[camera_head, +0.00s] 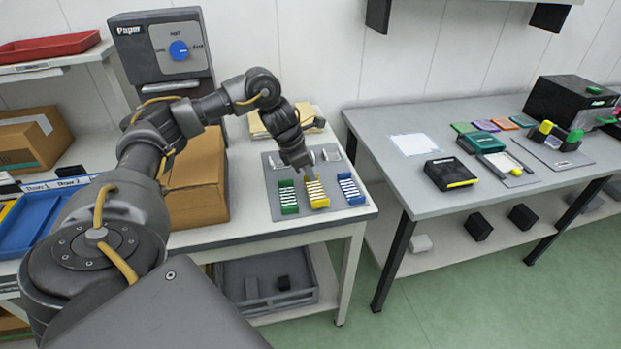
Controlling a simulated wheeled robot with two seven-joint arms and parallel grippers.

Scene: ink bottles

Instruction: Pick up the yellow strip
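The yellow strip (318,198) lies on a grey mat (268,162) on the left table, its top lined with white pieces. A green strip (289,199) lies to its left and a blue strip (350,189) to its right. My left gripper (309,177) points down at the far end of the yellow strip. Its fingertips are too small and dark to show whether they are open or shut, or whether they touch the strip. My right gripper is out of view.
A cardboard box (197,185) stands left of the mat, close to my arm. A dark machine with a blue dial (179,50) stands behind. A second grey table (420,204) with a black box (450,173) stands to the right, beyond a gap.

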